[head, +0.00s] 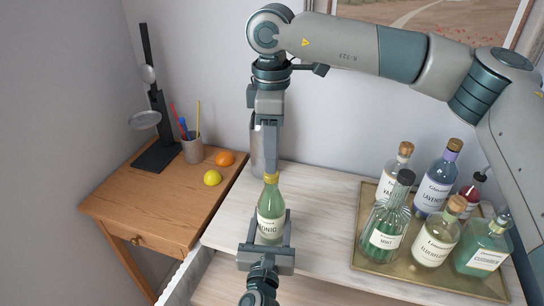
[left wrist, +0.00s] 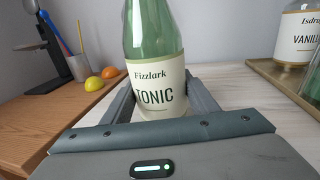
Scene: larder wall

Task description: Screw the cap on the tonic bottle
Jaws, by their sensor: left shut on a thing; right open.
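The green tonic bottle (head: 270,211) with a cream label stands upright on the pale counter. My left gripper (head: 266,230) is shut around its lower body. The bottle also shows in the left wrist view (left wrist: 158,85), label facing the camera and its top out of frame. A yellow cap (head: 271,178) sits at the bottle's mouth; I cannot tell whether it is threaded. My right gripper (head: 271,167) points straight down from above, open, with its fingertips at or just above the cap. Its fingers overlap in this view, so the gap to the cap is unclear.
A brass tray (head: 375,208) with several syrup bottles stands at the right. On the wooden side table (head: 120,200) are a lemon (head: 212,178), an orange (head: 225,158), a pen cup (head: 192,150) and a black stand (head: 157,150). A grey cylinder (head: 256,150) is partly hidden behind my right gripper.

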